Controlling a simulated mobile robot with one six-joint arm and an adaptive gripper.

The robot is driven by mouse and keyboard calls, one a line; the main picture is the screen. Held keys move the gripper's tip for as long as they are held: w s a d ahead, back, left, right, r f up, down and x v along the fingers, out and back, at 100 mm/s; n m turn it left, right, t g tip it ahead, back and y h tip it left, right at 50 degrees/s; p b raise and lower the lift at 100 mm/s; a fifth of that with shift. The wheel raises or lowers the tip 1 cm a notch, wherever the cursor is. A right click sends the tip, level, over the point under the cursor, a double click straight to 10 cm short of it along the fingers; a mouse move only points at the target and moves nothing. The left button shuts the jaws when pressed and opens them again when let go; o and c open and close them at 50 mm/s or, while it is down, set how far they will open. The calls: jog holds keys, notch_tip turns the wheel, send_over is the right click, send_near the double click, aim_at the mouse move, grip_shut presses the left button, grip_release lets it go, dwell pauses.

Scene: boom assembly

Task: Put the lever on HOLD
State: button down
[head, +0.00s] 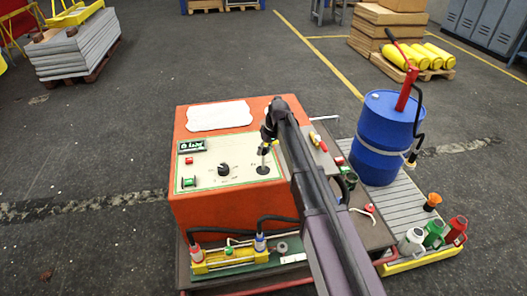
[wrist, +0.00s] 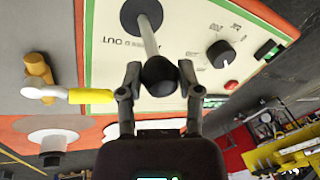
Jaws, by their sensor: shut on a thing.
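The lever (wrist: 148,36) rises from a round black base on the white control panel (wrist: 105,60). It has a pale shaft and a black ball knob (wrist: 159,76). My gripper (wrist: 159,72) is shut on the knob, one finger on each side. In the wrist view the label OUT shows upside down beside the base; other lettering is too small to read surely. In the head view my gripper (head: 268,140) is over the lever's base (head: 262,170) at the panel's right side, and my arm hides part of the orange box (head: 215,212).
A yellow-and-white fitting (wrist: 60,94) stands close beside my gripper. A blue drum (head: 382,140) stands right of the box.

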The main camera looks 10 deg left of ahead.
jog(key=shift+c, duration=1.5)
grip_release()
jog(key=shift+a, duration=0.1)
jog(key=shift+r, duration=0.1)
